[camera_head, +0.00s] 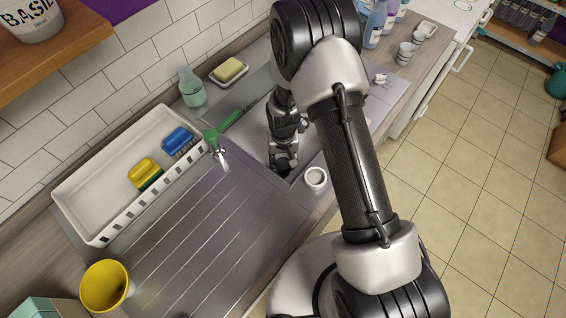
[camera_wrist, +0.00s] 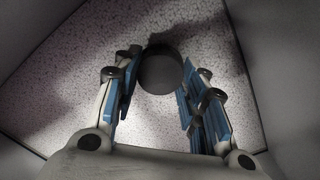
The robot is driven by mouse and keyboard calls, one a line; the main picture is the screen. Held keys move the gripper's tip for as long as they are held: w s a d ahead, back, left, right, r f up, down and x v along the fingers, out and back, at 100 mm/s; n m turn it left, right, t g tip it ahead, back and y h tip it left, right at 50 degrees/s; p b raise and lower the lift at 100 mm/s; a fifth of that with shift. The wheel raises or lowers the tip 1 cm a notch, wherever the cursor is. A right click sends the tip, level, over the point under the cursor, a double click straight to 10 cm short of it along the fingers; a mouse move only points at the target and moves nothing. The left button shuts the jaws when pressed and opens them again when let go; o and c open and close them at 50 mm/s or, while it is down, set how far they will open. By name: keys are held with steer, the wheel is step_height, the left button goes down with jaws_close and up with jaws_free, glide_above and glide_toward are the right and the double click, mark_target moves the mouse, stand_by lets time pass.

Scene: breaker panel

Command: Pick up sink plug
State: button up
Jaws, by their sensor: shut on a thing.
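The sink plug (camera_wrist: 160,72) is a dark round disc between the fingertips in the wrist view. My gripper (camera_wrist: 155,90) is shut on it, with one blue-padded finger on each side. In the head view my gripper (camera_head: 284,162) reaches down into the sink basin (camera_head: 247,150), and I cannot make out the plug there. Behind the plug the wrist view shows a speckled surface with shadows and plain grey walls. I cannot tell whether the plug touches that surface.
A white cup (camera_head: 316,178) sits at the sink's front edge. The ribbed drainboard (camera_head: 200,235) is clear.

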mark_target(283, 163)
step_height(283, 163, up, 18)
steer(key=p, duration=0.4)
steer(key=shift+f, duration=0.15)
steer(key=o, duration=0.5)
steer(key=c, duration=0.5)
